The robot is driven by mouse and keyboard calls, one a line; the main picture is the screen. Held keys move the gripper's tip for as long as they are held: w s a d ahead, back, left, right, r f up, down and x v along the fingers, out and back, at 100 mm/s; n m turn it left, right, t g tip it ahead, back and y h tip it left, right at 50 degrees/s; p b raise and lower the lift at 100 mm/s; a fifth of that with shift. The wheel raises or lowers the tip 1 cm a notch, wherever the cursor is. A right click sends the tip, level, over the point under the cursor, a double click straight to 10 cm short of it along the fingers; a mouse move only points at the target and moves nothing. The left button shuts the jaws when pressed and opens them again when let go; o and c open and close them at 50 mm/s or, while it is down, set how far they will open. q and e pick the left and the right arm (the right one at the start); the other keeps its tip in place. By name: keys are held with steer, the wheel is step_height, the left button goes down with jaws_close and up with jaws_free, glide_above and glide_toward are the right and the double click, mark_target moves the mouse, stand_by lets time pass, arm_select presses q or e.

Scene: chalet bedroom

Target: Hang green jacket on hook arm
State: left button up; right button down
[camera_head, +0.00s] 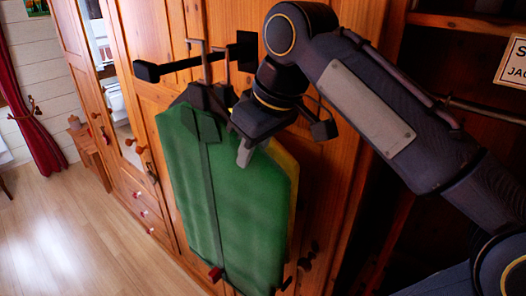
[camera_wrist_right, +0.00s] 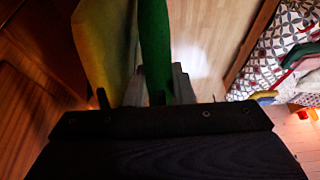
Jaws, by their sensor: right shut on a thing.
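The green jacket (camera_head: 225,215) hangs upright in front of the wooden wardrobe in the head view, its dark hanger (camera_head: 200,95) at the top. The hanger's grey metal hook (camera_head: 207,62) rises across the black hook arm (camera_head: 170,66); I cannot tell whether it rests on the arm. My right gripper (camera_head: 245,150) is at the jacket's upper right edge, shut on it. In the right wrist view, the green cloth (camera_wrist_right: 155,45) lies between the fingers (camera_wrist_right: 158,88). My left gripper is in neither view.
A yellow garment (camera_head: 286,165) is close behind the green jacket, also in the right wrist view (camera_wrist_right: 103,40). Wardrobe doors and drawers (camera_head: 130,190) stand at left, with an open compartment at right bearing a sign (camera_head: 513,62). The wooden floor (camera_head: 75,235) is clear at left.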

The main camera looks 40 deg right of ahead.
mark_target(238, 145)
steer(key=w, duration=0.3)
steer(key=shift+w+a+f, duration=0.15)
steer(key=shift+w+f, duration=0.1)
steer(key=shift+f, duration=0.05)
steer(key=shift+f+b, duration=0.75)
steer(key=shift+f, duration=0.1)
steer(key=c, duration=1.3)
jaws_free()
steer(key=shift+s, duration=0.1)
steer(key=shift+o, duration=0.7)
steer(key=shift+f, duration=0.1)
